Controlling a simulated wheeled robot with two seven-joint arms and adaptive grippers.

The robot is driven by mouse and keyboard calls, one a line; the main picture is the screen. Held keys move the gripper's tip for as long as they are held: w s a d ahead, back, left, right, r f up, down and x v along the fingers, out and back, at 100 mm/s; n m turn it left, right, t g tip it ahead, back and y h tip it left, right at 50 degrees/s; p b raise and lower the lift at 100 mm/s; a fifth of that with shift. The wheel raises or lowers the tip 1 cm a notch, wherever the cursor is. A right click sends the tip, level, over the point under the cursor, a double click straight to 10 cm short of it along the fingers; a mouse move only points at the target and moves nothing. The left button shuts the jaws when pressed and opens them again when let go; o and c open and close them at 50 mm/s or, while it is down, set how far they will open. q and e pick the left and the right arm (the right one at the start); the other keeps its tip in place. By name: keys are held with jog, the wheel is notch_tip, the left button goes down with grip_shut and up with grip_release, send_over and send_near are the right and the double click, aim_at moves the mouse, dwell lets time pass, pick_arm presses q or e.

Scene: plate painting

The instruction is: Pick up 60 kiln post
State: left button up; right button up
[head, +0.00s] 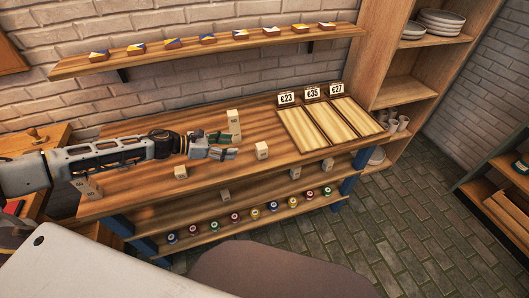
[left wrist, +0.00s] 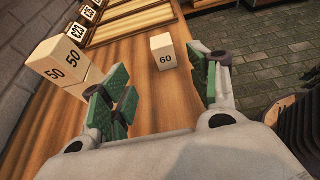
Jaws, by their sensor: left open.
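The 60 kiln post is a pale beige block (left wrist: 162,51) marked 60, upright on the wooden table in the left wrist view. It lies ahead of my left gripper (left wrist: 158,88), in the gap between the green-padded fingers and apart from them. In the head view the post (head: 261,150) stands just right of my left gripper (head: 227,145), which is open and empty over the table. My right gripper is not in view.
Two blocks marked 50 (left wrist: 60,60) stand left of the fingers. Smaller pale blocks (head: 181,172) sit near the table's front edge. A tray with price cards (head: 312,142) lies to the right. Small coloured jars (head: 235,217) line the shelf below.

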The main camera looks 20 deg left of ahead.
aim_at(262, 151)
pick_arm(q)
jog(key=shift+p+x, duration=0.4)
jog(key=shift+x, duration=1.15)
jog(key=shift+p+x, duration=0.3)
jog(key=shift+x, duration=2.05)
jog(key=shift+w+d, duration=0.2)
jog(key=shift+d, duration=0.1)
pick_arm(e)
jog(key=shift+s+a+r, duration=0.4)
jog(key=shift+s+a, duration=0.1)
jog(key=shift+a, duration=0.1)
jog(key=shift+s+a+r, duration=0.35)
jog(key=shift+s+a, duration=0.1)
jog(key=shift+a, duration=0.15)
